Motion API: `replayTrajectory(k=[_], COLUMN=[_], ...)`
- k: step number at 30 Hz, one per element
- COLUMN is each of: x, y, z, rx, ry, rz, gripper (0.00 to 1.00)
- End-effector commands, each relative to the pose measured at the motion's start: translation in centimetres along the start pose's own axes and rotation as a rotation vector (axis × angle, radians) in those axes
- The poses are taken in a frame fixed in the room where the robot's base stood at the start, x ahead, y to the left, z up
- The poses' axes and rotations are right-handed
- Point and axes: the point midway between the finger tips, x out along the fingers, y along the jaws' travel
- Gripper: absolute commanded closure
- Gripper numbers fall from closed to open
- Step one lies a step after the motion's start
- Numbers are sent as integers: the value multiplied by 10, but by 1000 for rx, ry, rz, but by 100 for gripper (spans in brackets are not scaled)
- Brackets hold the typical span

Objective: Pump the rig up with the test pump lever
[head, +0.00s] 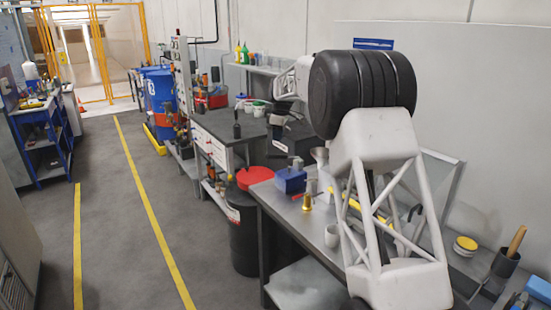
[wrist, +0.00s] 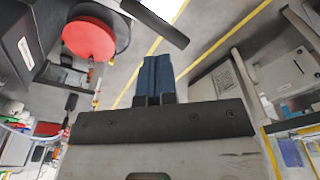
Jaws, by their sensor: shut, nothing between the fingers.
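My gripper (wrist: 157,62) is in the wrist view, its two dark blue fingers shut together with nothing between them. A blue box-shaped unit (head: 290,180), possibly the test pump, stands on the near metal bench (head: 284,212). A yellow bar (head: 361,204) lies behind my arm and is partly hidden; I cannot tell whether it is the lever. A brass fitting (head: 307,201) stands beside the blue unit. No finger visibly touches a lever.
A black drum (head: 243,235) with a red lid (head: 255,178) stands by the bench; the lid also shows in the wrist view (wrist: 89,39). A dark-topped bench (head: 222,124) holds a black upright object (head: 236,130). The floor (head: 115,220) on the left is clear.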

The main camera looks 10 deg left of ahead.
Motion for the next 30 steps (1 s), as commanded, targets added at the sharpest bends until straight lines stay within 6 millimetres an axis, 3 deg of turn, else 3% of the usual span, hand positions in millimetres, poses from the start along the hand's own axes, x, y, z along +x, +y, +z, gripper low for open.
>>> replayTrajectory(k=[21, 30], x=[57, 67], y=[0, 0], z=[0, 0], rx=[0, 0], ry=[-1, 0], rz=[-2, 0], gripper=[100, 100])
